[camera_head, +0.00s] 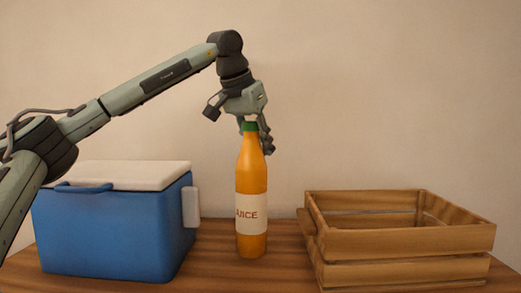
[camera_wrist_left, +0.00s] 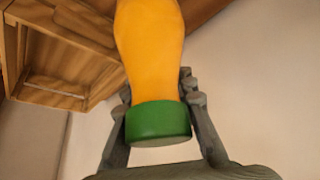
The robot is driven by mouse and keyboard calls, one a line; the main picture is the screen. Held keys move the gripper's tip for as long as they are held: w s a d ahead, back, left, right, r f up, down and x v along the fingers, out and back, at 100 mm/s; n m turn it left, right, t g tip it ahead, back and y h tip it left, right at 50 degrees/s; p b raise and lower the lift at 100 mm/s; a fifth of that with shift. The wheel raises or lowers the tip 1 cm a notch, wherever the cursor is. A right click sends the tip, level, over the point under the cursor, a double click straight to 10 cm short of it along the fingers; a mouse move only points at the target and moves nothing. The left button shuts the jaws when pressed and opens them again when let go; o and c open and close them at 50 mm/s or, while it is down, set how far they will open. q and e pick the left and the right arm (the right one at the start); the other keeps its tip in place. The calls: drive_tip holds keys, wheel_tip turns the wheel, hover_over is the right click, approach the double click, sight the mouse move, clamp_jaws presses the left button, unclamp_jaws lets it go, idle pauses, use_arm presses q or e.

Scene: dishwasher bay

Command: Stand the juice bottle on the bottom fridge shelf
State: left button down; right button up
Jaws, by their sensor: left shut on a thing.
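The juice bottle (camera_head: 252,187) is orange with a green cap and a pale label. It stands upright on the wooden table in the head view, between a blue cooler and a wooden crate. My left gripper (camera_head: 256,130) comes down on it from above and is shut on its top, around the cap and neck. In the left wrist view, the fingers (camera_wrist_left: 160,110) lie on both sides of the green cap (camera_wrist_left: 158,122). I cannot tell whether the bottle's base touches the table. No fridge or fridge shelf is in view. My right gripper is not in view.
A blue cooler (camera_head: 112,230) with a white lid stands to the left of the bottle. An open slatted wooden crate (camera_head: 400,243) stands to the right and also shows in the left wrist view (camera_wrist_left: 50,60). A plain wall is behind.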

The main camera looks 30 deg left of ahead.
use_arm(q)
drive_tip(key=c, duration=1.8)
unclamp_jaws()
drive_tip(key=o, duration=0.5)
drive_tip(key=shift+o, duration=0.2)
drive_tip(key=shift+r, duration=0.1)
